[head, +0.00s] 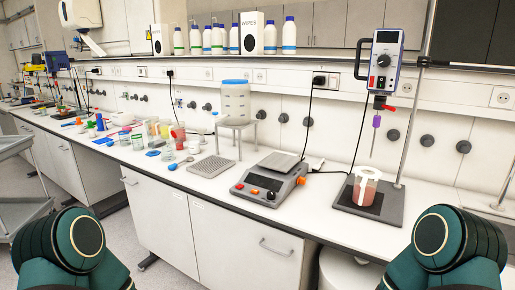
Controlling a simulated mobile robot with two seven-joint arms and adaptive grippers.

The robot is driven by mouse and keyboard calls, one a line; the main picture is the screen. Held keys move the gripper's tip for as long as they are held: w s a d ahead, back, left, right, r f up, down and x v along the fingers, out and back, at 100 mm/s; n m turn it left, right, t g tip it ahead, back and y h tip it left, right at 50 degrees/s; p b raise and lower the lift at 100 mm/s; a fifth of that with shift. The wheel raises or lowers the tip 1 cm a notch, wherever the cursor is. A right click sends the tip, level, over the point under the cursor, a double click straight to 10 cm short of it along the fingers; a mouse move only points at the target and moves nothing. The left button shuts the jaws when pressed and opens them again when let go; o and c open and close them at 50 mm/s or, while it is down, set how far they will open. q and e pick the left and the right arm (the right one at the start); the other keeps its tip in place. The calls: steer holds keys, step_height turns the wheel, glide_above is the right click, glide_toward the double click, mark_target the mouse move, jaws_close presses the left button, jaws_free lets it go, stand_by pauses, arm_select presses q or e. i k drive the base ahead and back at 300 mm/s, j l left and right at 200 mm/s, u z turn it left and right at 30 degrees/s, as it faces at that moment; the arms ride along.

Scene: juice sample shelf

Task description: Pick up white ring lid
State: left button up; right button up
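A clear beaker of reddish liquid (365,190) stands on the dark base plate of the overhead stirrer at the right. A pale, ring-like top (369,172) sits at its rim and looks like the white ring lid; I cannot tell for sure at this size. A white strip or label runs down the beaker's front. The stirrer's thin shaft hangs above and points down towards the beaker. My two dark green arms show at the bottom left and bottom right corners. Neither gripper shows, and both arms are well apart from the beaker.
The stirrer (384,62) and its upright rod stand close around the beaker. A hotplate (268,182) with an orange knob is left of it. Cups and coloured items crowd the bench's left. Bottles line the shelf above.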

mark_target(378, 174)
steer(key=z, duration=0.4)
steer(key=i+j+z, duration=0.1)
steer(key=z, duration=0.3)
steer(key=j+z, duration=0.1)
steer(key=z, duration=0.75)
steer(key=j+z, duration=0.2)
steer(key=z, duration=0.2)
steer(key=j+z, duration=0.8)
steer(key=k+j+z, duration=0.1)
steer(key=j, duration=0.25)
steer(key=k+j+z, duration=0.1)
steer(key=j, duration=0.25)
steer(key=k+j, duration=0.1)
steer(key=j, duration=0.25)
steer(key=z, duration=0.05)
